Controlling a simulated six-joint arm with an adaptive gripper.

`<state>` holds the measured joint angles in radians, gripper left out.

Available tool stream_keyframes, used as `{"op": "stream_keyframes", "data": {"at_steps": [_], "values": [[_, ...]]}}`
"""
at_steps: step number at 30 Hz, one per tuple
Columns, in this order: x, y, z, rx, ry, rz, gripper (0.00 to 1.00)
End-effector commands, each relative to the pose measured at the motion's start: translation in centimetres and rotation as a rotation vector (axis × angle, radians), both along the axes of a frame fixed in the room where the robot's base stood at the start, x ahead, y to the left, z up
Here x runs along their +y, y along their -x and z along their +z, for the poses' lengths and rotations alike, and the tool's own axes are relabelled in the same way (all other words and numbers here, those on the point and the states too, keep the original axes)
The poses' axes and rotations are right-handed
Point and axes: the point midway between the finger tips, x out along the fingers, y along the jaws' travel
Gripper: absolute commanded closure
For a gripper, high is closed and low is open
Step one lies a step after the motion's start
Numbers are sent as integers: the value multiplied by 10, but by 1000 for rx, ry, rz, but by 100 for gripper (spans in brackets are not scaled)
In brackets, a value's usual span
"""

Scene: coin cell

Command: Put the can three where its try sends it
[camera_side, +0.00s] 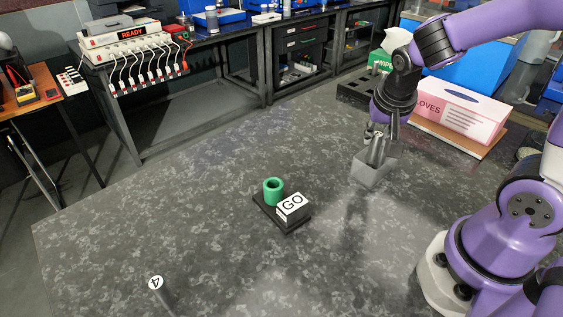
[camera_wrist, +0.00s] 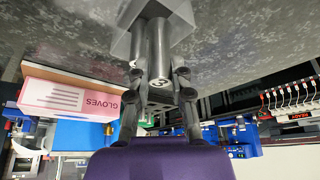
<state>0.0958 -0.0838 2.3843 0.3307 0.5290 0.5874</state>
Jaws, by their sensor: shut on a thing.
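A grey metal can marked 3 (camera_wrist: 157,50) is between the fingers of my gripper (camera_wrist: 158,77). In the side view, my gripper (camera_side: 377,132) points down and is shut on the upper part of this can (camera_side: 376,150). The can's lower end is inside a grey open box (camera_side: 371,174), which also shows in the wrist view (camera_wrist: 121,46); whether it touches the bottom is hidden. A green hollow cylinder (camera_side: 273,191) stands on a black base beside a white GO block (camera_side: 293,207). Another can, marked 4 (camera_side: 156,283), stands near the front edge of the view.
A pink and white gloves box (camera_side: 462,110) lies on a brown board at the back right. A black holder with holes (camera_side: 357,92) is behind my gripper. A charger with a red READY display (camera_side: 132,33) stands on a far bench. The left of the speckled table (camera_side: 150,215) is clear.

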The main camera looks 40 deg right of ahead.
Motion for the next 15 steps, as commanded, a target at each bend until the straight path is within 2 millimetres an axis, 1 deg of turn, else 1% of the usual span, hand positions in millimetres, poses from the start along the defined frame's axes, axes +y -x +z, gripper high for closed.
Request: {"op": "stream_keyframes", "data": {"at_steps": [1, 3, 10, 15], "values": [[0, 1, -6, 3, 0, -1, 100], [0, 0, -9, 0, -1, -1, 100], [0, 0, -9, -2, 0, -1, 100], [0, 0, -14, -1, -1, 0, 100]]}}
